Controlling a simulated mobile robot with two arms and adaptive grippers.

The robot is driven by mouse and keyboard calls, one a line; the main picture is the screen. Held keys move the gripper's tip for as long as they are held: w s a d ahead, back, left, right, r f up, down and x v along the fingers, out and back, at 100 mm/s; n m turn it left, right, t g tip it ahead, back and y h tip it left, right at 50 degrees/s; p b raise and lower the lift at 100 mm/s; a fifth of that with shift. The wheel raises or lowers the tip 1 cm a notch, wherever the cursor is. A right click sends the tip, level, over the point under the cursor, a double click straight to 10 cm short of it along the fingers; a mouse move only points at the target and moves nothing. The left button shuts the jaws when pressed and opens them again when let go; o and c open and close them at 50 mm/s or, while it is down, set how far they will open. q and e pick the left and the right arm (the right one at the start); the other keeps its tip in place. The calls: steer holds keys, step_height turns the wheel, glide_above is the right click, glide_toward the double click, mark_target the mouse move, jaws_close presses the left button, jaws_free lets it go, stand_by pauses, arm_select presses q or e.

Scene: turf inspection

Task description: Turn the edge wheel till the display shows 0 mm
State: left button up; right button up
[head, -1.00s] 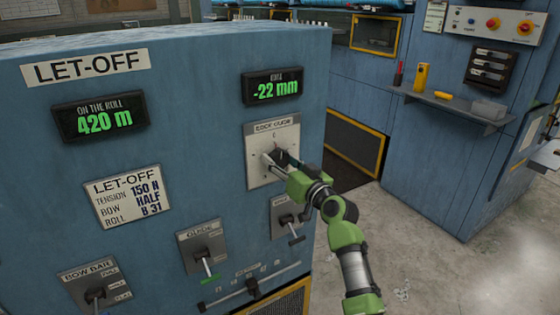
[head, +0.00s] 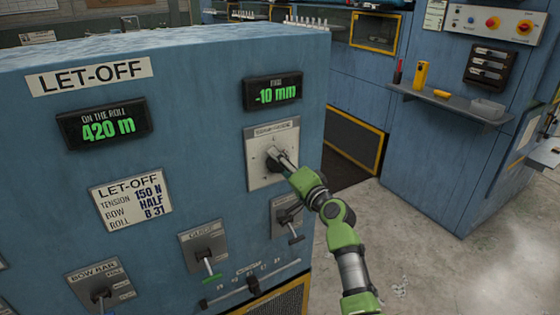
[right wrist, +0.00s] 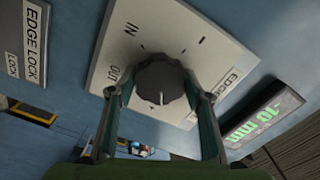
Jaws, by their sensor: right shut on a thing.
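The edge wheel is a dark round knob on a pale plate (head: 258,172) on the blue let-off cabinet. In the right wrist view the knob (right wrist: 163,84) has a light pointer line, and its plate (right wrist: 150,28) is marked IN and OUT. The edge display (head: 273,92) above the plate reads -10 mm in green; it also shows in the right wrist view (right wrist: 264,115). My right gripper (head: 283,160) is at the wheel, shut on it, with one finger on each side of the knob. My left gripper is not in view.
An EDGE LOCK plate (right wrist: 35,45) sits beside the wheel plate. A lever (head: 290,222) is just below my right arm. The guide lever (head: 207,258) and bow bar lever (head: 101,293) are lower left. A shelf (head: 450,104) with small items is right.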

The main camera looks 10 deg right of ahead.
steer(key=m+p, duration=0.2)
steer(key=m, duration=0.3)
steer(key=shift+m, duration=0.3)
steer(key=m+p, duration=0.2)
steer(key=m, duration=0.2)
steer(key=shift+f+m, duration=0.15)
steer(key=shift+m, duration=0.25)
steer(key=o, duration=1.1)
